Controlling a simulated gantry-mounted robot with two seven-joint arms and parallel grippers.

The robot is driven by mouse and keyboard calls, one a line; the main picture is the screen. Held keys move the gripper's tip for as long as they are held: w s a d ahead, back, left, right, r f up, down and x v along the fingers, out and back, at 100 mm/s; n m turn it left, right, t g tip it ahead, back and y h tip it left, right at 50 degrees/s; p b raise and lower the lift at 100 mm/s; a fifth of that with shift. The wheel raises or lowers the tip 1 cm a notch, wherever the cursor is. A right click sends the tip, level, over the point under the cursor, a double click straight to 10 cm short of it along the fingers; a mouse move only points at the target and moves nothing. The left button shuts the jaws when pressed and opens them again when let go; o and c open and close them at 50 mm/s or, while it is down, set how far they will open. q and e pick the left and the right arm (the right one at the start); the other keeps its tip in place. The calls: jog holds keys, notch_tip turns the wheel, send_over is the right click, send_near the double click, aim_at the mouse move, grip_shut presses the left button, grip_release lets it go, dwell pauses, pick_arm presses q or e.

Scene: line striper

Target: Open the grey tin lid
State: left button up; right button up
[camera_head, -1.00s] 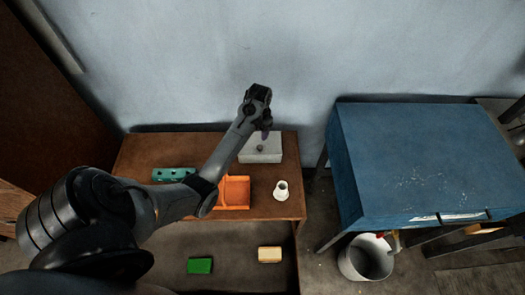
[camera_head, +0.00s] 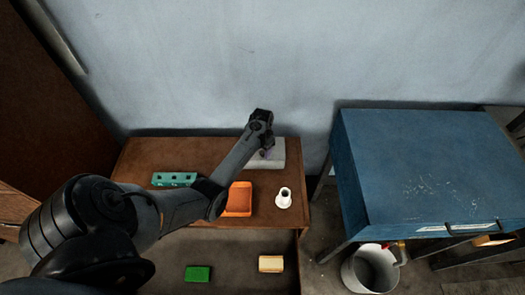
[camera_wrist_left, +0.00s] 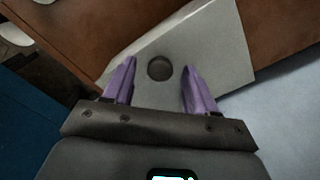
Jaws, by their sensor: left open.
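The grey tin (camera_head: 277,160) sits at the back right of the brown table, against the wall, partly covered by my left arm in the head view. In the left wrist view its grey lid (camera_wrist_left: 218,50) shows from above with a round dark knob (camera_wrist_left: 159,67) on it. My left gripper (camera_head: 267,153) is over the lid. Its two purple fingers are open in the left wrist view (camera_wrist_left: 158,85), one on each side of the knob. I cannot tell how far the fingertips are above the lid. My right gripper is not in view.
On the brown table (camera_head: 160,152) are a teal block with holes (camera_head: 174,179), an orange tray (camera_head: 238,199) and a white vase-like piece (camera_head: 283,197). A green block (camera_head: 198,273) and a cream block (camera_head: 271,264) lie lower down. A blue table (camera_head: 425,165) and a bucket (camera_head: 372,270) stand right.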

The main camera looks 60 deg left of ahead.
pick_arm(q)
jog(key=shift+f, duration=0.25)
grip_shut()
dwell(0.3)
